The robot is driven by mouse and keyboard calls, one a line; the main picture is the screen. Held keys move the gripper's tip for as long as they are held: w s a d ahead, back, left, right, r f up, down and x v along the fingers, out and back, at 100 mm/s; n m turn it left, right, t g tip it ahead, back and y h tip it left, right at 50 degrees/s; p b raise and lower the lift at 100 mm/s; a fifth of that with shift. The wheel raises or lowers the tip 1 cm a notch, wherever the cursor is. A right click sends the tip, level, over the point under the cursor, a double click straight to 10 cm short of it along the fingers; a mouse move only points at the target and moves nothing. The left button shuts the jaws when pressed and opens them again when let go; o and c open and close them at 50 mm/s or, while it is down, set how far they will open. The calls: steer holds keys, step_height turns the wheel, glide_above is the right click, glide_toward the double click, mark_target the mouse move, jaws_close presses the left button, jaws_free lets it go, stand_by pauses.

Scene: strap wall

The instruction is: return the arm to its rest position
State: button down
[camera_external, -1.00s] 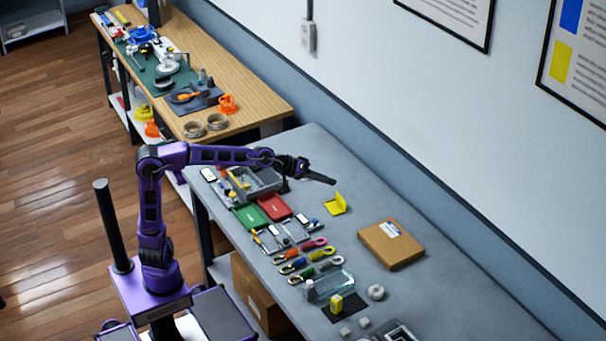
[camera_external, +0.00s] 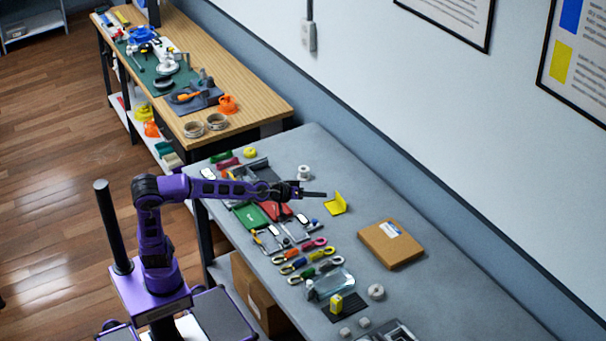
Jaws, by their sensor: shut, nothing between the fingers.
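My gripper (camera_external: 314,194) is at the end of my purple arm (camera_external: 215,188), stretched out over the far half of the grey table. Its dark fingers point right, towards a yellow angled piece (camera_external: 336,204), and look shut with nothing held. The forearm runs nearly level above a grey tray, a green item (camera_external: 250,216) and a red item (camera_external: 277,211), hiding parts of them. The gripper looks to be above the table, but its exact height cannot be told.
Several coloured straps (camera_external: 306,256) lie in mid-table. A cardboard box (camera_external: 391,243) lies to their right. A clear block (camera_external: 332,284) and a white roll (camera_external: 376,292) are nearer. A white spool (camera_external: 304,172) stands behind the gripper. A wooden bench (camera_external: 250,100) stands beyond. Table space right of the box is clear.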

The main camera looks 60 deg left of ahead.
steer(key=s+a+f+m+g, duration=0.2)
steer(key=s+a, duration=0.4)
steer(key=s, duration=0.3)
steer(key=s+a+f+m+g+y+p, duration=0.1)
steer(key=s+a+f+g, duration=0.2)
steer(key=s+a, duration=0.3)
steer(key=s+a+f+m+g, duration=0.2)
steer(key=s+a, duration=0.5)
steer(key=s, duration=0.7)
steer(key=shift+f+m+g+y+p, duration=0.3)
steer(key=shift+f+g+p, duration=0.1)
